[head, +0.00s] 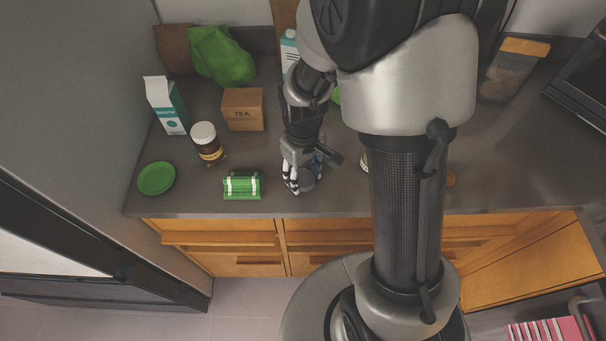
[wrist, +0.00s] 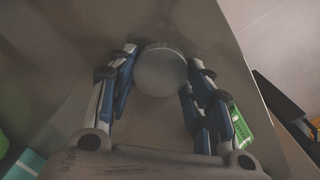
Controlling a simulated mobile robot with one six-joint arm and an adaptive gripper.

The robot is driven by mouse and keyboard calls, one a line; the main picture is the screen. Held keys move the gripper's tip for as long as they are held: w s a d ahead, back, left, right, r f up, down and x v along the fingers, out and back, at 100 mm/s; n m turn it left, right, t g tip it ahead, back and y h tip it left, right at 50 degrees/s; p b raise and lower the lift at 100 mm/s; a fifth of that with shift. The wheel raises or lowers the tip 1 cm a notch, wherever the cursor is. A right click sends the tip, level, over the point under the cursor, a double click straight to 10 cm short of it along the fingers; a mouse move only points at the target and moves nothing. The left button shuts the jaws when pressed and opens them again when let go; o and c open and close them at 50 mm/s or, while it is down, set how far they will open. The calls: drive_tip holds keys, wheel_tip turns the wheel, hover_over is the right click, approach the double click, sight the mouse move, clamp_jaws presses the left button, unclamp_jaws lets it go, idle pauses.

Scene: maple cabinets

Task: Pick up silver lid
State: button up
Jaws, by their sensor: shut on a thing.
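The silver lid (wrist: 160,72) is a round grey disc between my fingertips in the wrist view. My gripper (wrist: 165,62) is shut on it, with one finger at each side. In the head view my gripper (head: 302,180) is low over the counter near its front edge, pointing down. The lid is mostly hidden by the fingers there. I cannot tell whether the lid touches the counter.
A green strapped bundle (head: 242,186) lies just left of my gripper. A green dish (head: 156,178), brown jar (head: 208,148), tea box (head: 243,110) and carton (head: 167,107) stand further left. My arm hides part of the counter (head: 512,150), whose right side has bare room.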

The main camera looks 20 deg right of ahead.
sight(303, 177)
wheel_tip(303, 177, up, 20)
drive_tip(key=p, duration=0.6)
drive_tip(key=shift+f, duration=0.15)
idle(0.5)
